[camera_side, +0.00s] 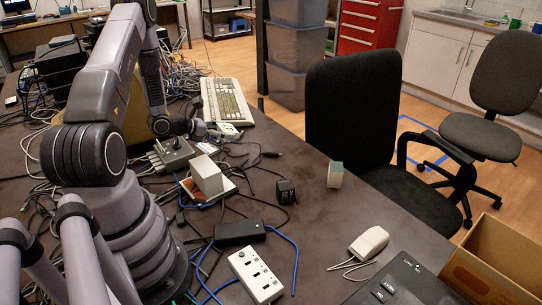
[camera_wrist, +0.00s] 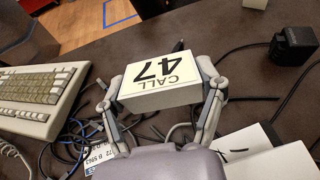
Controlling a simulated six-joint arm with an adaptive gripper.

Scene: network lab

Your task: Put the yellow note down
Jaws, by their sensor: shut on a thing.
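The note is a thick, pale cream pad marked "CALL 47" (camera_wrist: 160,78), upside down in the wrist view. My gripper (camera_wrist: 165,100) has one finger on each side of the pad and is shut on it. In the side view a small pale thing beside my gripper, near the front end of the keyboard, appears to be the pad (camera_side: 229,130). The pad's underside is hidden, and I cannot tell whether it touches the dark table (camera_wrist: 205,48).
A beige keyboard (camera_side: 226,101) lies beside the gripper, with tangled cables around. Bare table lies toward the chair (camera_side: 350,115).

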